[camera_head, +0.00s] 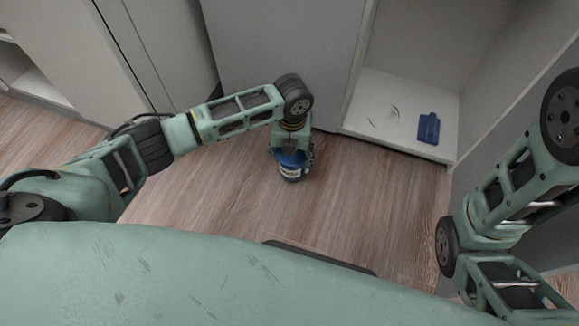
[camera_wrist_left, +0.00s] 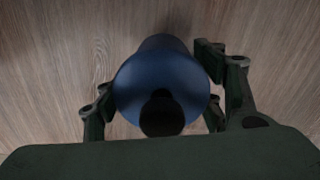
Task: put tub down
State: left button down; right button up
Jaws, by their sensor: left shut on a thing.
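The tub (camera_head: 291,173) is a blue cylinder with a pale label, in the middle of the head view, low over or on the wooden floor. I cannot tell whether its base touches the floor. My left gripper (camera_head: 291,153) is shut on it from above. In the left wrist view the tub (camera_wrist_left: 162,85) sits between the two fingers of the left gripper (camera_wrist_left: 165,105), with a dark round part at its near end. My right arm shows at the right edge of the head view, but its gripper is out of view.
An open cabinet (camera_head: 378,100) with a white bottom shelf stands beyond the tub to the right. A small blue object (camera_head: 428,128) lies on that shelf. Grey panels (camera_head: 285,50) stand behind the tub. The wooden floor (camera_head: 370,205) around the tub is clear.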

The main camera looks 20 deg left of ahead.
pick_arm(q)
jog(key=shift+w+a+f, duration=0.25)
jog(key=shift+w+a, duration=0.05)
jog(key=shift+w, duration=0.05)
notch_tip(320, 180, down, 4)
jog(key=b, duration=0.4)
jog(key=shift+r, duration=0.1)
jog(key=shift+c, duration=2.2)
grip_release()
jog(key=shift+s+f, duration=0.1)
jog(key=shift+f, duration=0.1)
jog(key=shift+r, duration=0.1)
